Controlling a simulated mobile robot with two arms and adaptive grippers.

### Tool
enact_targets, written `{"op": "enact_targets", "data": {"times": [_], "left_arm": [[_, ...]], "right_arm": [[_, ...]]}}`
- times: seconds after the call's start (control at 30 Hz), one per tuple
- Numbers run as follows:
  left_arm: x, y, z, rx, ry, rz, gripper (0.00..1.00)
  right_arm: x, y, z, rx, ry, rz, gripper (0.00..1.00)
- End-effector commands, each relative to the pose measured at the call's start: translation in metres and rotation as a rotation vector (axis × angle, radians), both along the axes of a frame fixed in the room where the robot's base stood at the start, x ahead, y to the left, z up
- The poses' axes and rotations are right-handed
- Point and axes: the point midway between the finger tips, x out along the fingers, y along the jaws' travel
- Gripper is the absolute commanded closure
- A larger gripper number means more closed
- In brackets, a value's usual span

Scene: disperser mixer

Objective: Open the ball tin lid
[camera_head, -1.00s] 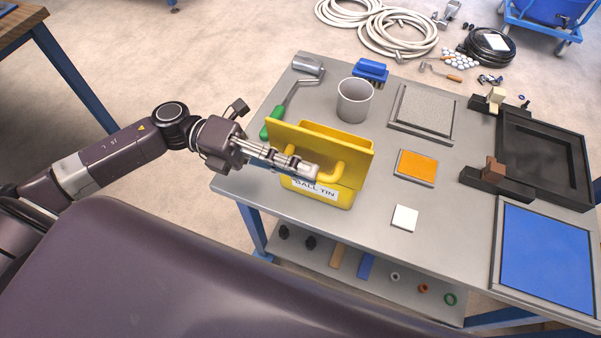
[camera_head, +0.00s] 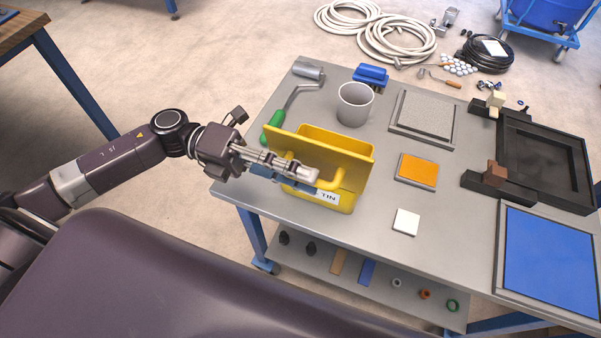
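The yellow ball tin (camera_head: 341,202) stands on the grey bench near its front left edge. Part of the tin's open inside shows behind the lid. The yellow handle (camera_head: 339,180) sticks out from the lid. My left gripper (camera_head: 308,175) comes from the left and lies over the handle, hiding its middle. I cannot tell whether its fingers are closed around it. My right gripper is not in view.
An orange pad (camera_head: 417,168) and a white tile (camera_head: 406,221) lie to the right. The bench around the tile is mostly clear.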

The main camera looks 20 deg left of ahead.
Motion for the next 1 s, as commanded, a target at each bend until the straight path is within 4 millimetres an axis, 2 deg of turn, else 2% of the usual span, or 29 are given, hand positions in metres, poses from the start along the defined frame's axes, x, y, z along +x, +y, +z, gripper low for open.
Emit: {"op": "enact_targets", "data": {"times": [0.27,0.37,0.7,0.83,1.0], "left_arm": [[0.001,0.007,0.0,0.001,0.001,0.002,0.71],[0.001,0.021,-0.001,0.003,0.002,0.004,0.71],[0.004,0.092,-0.001,0.002,0.002,0.004,0.71],[0.004,0.11,-0.001,0.001,0.001,0.001,0.71],[0.004,0.12,0.0,-0.001,0.0,0.001,0.71]], "right_arm": [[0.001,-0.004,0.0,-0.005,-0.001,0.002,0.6],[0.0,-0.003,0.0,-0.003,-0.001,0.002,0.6],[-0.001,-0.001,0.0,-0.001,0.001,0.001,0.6],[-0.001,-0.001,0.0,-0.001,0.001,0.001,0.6],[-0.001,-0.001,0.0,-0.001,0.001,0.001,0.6]]}}
